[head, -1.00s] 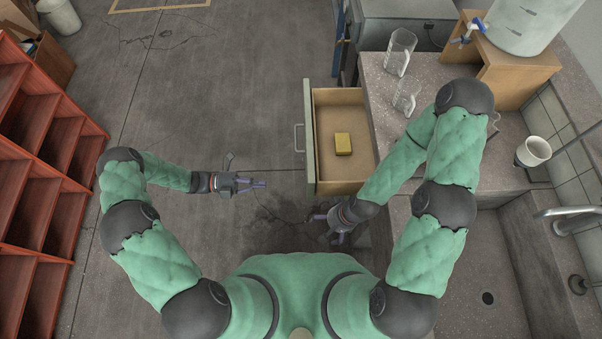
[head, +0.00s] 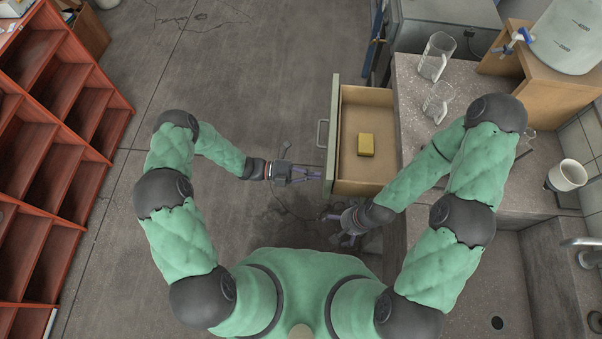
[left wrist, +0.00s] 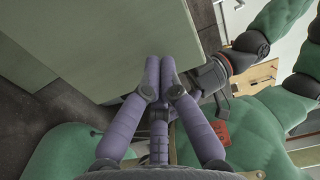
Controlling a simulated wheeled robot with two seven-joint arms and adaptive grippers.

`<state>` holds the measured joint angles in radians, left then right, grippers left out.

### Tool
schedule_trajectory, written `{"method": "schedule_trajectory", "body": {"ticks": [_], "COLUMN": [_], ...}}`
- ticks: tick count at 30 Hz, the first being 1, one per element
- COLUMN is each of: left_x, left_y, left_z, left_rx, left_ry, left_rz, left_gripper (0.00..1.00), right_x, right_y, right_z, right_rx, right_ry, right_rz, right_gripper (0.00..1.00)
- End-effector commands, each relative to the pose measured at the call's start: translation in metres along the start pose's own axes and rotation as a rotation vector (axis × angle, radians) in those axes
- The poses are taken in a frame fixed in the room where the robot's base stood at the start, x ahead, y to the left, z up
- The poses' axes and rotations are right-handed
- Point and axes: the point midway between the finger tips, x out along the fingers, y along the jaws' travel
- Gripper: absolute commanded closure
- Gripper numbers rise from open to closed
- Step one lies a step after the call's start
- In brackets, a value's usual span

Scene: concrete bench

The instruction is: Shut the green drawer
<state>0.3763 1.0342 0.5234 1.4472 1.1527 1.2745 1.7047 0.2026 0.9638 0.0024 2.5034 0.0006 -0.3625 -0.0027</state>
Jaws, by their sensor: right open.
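The green drawer (head: 332,135) is pulled out from the bench, its pale green front and grey handle (head: 322,134) facing left. My left gripper (head: 318,174) has its purple fingers together, pointing right at the near end of the drawer front, below the handle. In the left wrist view the pale green front (left wrist: 85,40) fills the upper left, close by the fingertips (left wrist: 160,62). Whether they touch it I cannot tell. My right gripper (head: 335,229) is open and empty, just below the drawer's near side.
A yellow block (head: 365,145) lies inside the drawer. Glass jugs (head: 436,57) stand on the bench top (head: 475,90) to the right. A red shelf unit (head: 60,130) stands at the far left. The floor left of the drawer is clear.

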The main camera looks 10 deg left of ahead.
Motion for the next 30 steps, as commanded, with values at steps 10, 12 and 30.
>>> {"method": "schedule_trajectory", "body": {"ticks": [10,12,30], "left_x": [0.01,0.01,0.075], "left_y": [0.0,0.0,-0.001], "left_z": [0.0,0.0,-0.002], "left_rx": [0.001,0.001,0.0], "left_ry": [0.0,0.0,0.008], "left_rz": [0.001,0.001,0.0], "left_gripper": [1.0,1.0,1.0], "right_x": [0.002,0.002,-0.003], "right_y": [0.001,0.001,-0.001], "right_z": [0.0,0.0,0.0], "right_rx": [0.0,0.0,0.0], "right_ry": [0.0,0.0,0.0], "right_rz": [0.0,0.0,0.0], "right_gripper": [0.0,0.0,0.0]}}
